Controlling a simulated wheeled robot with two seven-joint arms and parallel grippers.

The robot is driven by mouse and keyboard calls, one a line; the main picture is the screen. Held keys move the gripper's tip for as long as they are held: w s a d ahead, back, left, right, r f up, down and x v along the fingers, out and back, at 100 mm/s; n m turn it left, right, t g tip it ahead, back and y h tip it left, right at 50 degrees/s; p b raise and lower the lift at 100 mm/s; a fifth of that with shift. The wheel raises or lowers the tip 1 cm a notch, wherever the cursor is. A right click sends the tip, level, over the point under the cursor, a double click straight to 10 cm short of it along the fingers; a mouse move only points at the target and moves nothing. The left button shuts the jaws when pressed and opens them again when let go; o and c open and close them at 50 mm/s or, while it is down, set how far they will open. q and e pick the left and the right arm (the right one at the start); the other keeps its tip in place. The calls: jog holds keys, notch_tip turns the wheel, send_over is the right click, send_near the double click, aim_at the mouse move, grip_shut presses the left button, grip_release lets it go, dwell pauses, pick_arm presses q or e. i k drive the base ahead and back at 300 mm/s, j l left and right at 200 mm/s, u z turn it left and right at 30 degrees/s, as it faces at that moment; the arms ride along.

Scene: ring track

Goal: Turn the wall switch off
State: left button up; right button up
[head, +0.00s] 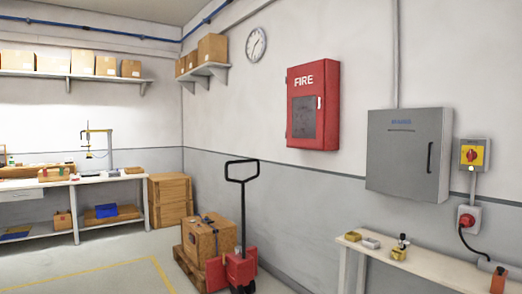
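The wall switch (473,155) is on the right wall at the right side of the head view. It is a grey box with a yellow plate and a red rotary knob. The knob is too small to tell which way it is set. Neither of my grippers shows in the head view.
A grey cabinet (408,153) hangs left of the switch, and a red plugged socket (468,220) sits below it. A narrow bench (430,264) with small items runs along the wall. A red pallet truck (236,268) carrying a wooden box stands left of centre. Floor at lower left is clear.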

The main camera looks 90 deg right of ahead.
aim_at(471, 155)
jog(key=l+z, duration=0.1)
jog(key=z, duration=4.05)
